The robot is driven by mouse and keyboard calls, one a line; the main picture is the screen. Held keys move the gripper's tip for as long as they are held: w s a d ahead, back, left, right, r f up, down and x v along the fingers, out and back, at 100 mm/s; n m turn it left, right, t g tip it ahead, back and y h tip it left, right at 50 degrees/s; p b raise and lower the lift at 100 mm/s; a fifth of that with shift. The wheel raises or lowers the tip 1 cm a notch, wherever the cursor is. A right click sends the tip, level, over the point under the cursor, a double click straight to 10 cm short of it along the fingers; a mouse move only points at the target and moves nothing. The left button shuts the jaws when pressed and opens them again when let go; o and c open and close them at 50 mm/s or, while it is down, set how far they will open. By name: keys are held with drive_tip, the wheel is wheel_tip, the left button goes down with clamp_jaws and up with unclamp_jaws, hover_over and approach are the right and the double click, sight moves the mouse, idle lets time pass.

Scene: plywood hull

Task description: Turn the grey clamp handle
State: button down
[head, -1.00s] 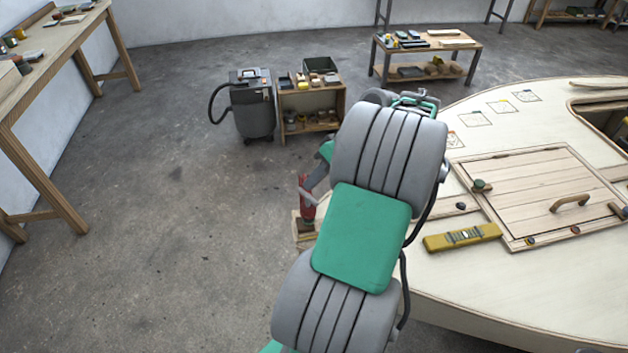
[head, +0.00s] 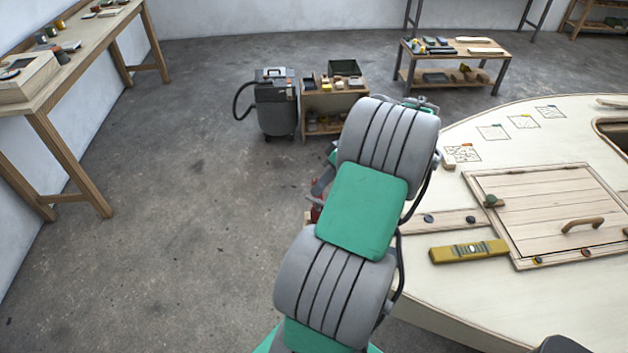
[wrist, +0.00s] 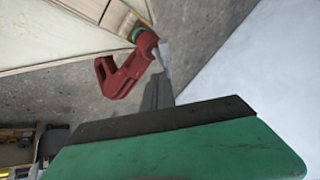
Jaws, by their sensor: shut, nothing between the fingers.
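A red clamp (wrist: 123,70) sits at the edge of a pale wooden piece in the wrist view. A small light grey bar (wrist: 165,54) at its right end looks like the clamp handle. My gripper (wrist: 159,80) is shut and empty, its grey fingers pointing up toward the handle. The fingertips are very close to the bar; I cannot tell whether they touch.
The plywood hull (head: 460,300) fills the right side, with a hatch panel (head: 545,205) and a yellow level (head: 468,251) on top. A grey vacuum (head: 276,105) and a small shelf cart (head: 333,105) stand behind. A workbench (head: 75,55) is at the left. Open floor lies between.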

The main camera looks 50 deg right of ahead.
drive_tip(key=shift+w+a+f, duration=0.1)
drive_tip(key=shift+a, duration=0.05)
idle(0.6)
drive_tip(key=shift+w+d+r+p, duration=0.1)
drive_tip(key=shift+d+r+p, duration=0.15)
drive_tip(key=shift+p, duration=0.35)
drive_tip(key=d+r+p, duration=0.8)
drive_tip(key=shift+s+d+r, duration=0.25)
drive_tip(key=shift+d+r, duration=0.05)
